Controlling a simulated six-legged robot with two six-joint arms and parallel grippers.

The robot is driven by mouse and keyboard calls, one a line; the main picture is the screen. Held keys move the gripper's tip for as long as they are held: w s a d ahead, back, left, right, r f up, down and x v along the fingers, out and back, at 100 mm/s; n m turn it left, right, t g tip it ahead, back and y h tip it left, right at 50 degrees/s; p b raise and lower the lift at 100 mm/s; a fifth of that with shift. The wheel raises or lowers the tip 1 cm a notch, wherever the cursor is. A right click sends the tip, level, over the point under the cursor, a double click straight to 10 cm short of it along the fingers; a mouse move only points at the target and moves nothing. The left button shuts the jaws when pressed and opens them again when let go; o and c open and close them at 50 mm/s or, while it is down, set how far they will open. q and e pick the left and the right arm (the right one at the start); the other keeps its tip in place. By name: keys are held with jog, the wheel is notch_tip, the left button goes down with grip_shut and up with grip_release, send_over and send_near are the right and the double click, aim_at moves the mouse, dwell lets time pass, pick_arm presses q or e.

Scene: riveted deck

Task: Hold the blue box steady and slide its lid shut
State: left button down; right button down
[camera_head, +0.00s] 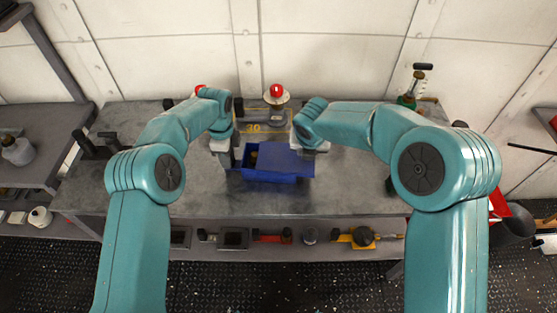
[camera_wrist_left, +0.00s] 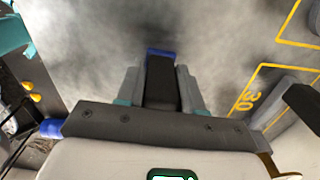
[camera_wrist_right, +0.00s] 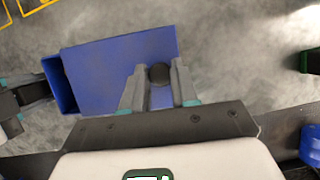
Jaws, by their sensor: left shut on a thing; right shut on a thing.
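The blue box (camera_head: 268,177) sits on the grey workbench in the middle of the head view. Its flat blue lid (camera_head: 285,160) covers the right part, and a dark opening shows at the left. In the right wrist view the lid (camera_wrist_right: 115,75) covers most of the box, with the open strip (camera_wrist_right: 60,85) at its left end. My left gripper (camera_head: 233,163) is shut on a dark handle (camera_wrist_left: 162,85) at the box's left end. My right gripper (camera_wrist_right: 158,88) is shut on a dark round knob (camera_wrist_right: 159,73) at the lid's right end.
A red button on a pale base (camera_head: 277,95) stands behind the box near yellow markings (camera_head: 253,127). Tools lie on the shelf below.

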pick_arm(q)
jog(key=shift+s+d+f, duration=0.1)
jog(key=shift+f, duration=0.1)
pick_arm(e)
jog(key=shift+w+a, duration=0.2)
jog(key=shift+a, duration=1.95)
jog(key=c, duration=0.8)
grip_release()
jog(key=v, duration=0.5)
jog(key=w+v, duration=0.1)
jog(key=v, duration=1)
jog(key=shift+w+r, duration=0.25)
jog(key=shift+r, duration=0.5)
